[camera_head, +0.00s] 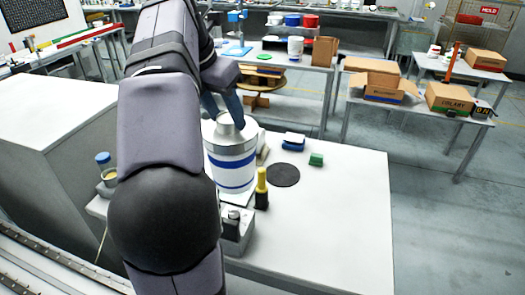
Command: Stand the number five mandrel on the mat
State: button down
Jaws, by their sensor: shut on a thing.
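A large white cylinder with blue bands and a grey metal neck, which I take for the mandrel (231,165), stands upright just right of my arm. No number five is readable on it. My gripper (226,112) is at its neck, shut on it; my arm hides much of the gripper. The mat (284,175) is a dark round disc on the white table, right of the mandrel, and it is bare.
A yellow and black bottle (262,187) stands between mandrel and mat. A grey box-like device (237,228) is in front. A blue and white block (293,140) and a green block (316,159) lie behind the mat. The white table (335,225) is clear at front right.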

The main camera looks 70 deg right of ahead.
jog(key=s+d+f+p, duration=0.1)
jog(key=d+p, duration=0.4)
jog(key=d, duration=0.8)
jog(key=s+d+f+p, duration=0.3)
jog(key=s+d+f, duration=0.35)
jog(key=d, duration=0.35)
notch_tip(320, 180, down, 11)
jog(key=p, duration=0.1)
jog(key=shift+p, duration=0.35)
jog(key=shift+f, duration=0.1)
jog(key=c, duration=1)
grip_release()
jog(key=shift+a+f, duration=0.1)
jog(key=shift+f, duration=0.05)
jog(key=shift+o, duration=0.3)
jog(key=b+v, duration=0.3)
jog(key=v, duration=0.9)
jog(key=shift+r, duration=0.2)
